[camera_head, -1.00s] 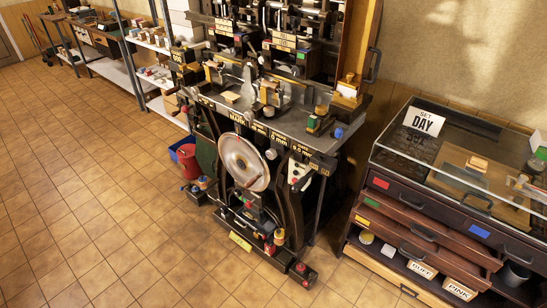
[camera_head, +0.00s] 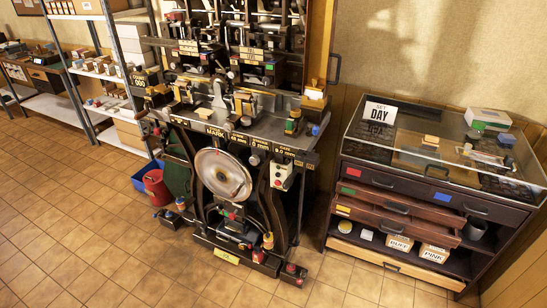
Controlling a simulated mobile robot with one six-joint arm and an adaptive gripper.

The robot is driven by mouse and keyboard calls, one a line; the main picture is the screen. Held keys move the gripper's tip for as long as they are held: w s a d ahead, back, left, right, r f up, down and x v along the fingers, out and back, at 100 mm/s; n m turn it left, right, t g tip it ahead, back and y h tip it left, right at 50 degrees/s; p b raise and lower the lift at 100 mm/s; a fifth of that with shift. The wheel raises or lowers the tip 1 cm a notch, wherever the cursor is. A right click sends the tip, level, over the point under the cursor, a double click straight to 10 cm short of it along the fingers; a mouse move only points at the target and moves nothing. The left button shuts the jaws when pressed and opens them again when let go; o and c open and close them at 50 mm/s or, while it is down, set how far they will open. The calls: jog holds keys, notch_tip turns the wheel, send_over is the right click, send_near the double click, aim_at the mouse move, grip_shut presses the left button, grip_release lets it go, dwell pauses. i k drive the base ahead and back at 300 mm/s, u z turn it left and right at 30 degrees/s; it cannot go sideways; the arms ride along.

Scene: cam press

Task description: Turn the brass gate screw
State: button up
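The cam press (camera_head: 200,132) stands in the middle of the head view, with a steel worktop, a large metal handwheel (camera_head: 221,176) below it and a plate reading MARK. Small brass-coloured parts sit on its worktop, among them one at the left (camera_head: 184,94) and one at the middle (camera_head: 243,102). They are too small for me to tell which, if any, is the brass gate screw. My gripper is not in view.
A red bucket (camera_head: 157,188) and a blue bin (camera_head: 143,181) are left of the press. Shelving lines the back left. Tiled floor (camera_head: 60,230) is clear in front.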

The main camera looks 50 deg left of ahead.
aim_at(295, 112)
jog(key=u, duration=1.95)
jog(key=i, duration=1)
